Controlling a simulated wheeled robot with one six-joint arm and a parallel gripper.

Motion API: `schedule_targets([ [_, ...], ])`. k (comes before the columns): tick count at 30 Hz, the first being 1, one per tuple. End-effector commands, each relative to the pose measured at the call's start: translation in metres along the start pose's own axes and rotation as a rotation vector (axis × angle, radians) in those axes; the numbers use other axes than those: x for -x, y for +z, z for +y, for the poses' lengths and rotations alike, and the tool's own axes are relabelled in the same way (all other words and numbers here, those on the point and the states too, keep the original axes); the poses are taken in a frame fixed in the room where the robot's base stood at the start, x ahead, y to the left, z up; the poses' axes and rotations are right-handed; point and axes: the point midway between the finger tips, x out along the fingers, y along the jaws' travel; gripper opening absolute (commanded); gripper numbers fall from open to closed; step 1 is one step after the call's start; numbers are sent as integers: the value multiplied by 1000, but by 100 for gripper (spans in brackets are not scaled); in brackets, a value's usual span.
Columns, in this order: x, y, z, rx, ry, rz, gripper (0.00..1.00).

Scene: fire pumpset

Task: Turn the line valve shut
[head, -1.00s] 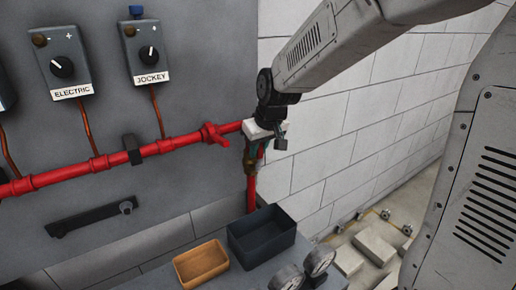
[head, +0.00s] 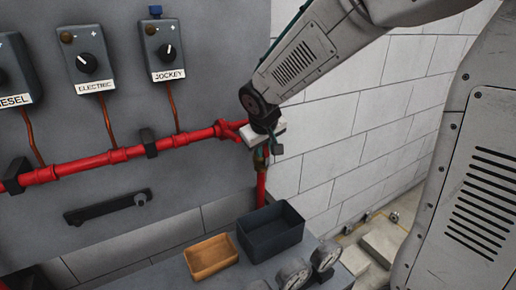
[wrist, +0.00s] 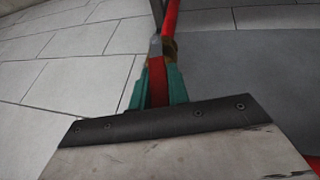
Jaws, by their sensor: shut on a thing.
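My gripper (head: 262,153) is at the right end of the red pipe, over the vertical red drop pipe. In the wrist view its teal fingers (wrist: 158,88) are shut on a red valve handle (wrist: 157,78). The brass-coloured valve body (wrist: 169,47) shows just beyond the fingertips, with the red pipe (wrist: 171,18) running on from it. In the head view my wrist covers most of the valve, and the handle's exact angle cannot be told.
Control boxes marked ELECTRIC (head: 86,55) and JOCKEY (head: 165,48) hang on the grey panel. Below stand a dark bin (head: 270,238), a tan tray (head: 209,258) and round gauges (head: 325,254). A white block wall (head: 340,130) is close on the right.

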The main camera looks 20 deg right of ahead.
Motion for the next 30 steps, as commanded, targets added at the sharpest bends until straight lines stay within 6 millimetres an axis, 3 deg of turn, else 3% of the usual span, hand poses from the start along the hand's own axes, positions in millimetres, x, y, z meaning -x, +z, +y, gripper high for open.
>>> schedule_targets([
  [4, -1, 1, -1, -1, -3, -2, 0],
  [5, -1, 1, -1, -1, -3, -2, 20],
  [7, -1, 1, -1, -1, -2, -2, 39],
  [17, 3, 0, 0, -2, -1, 1, 39],
  [30, 68, 0, -1, -1, -1, 2, 39],
])
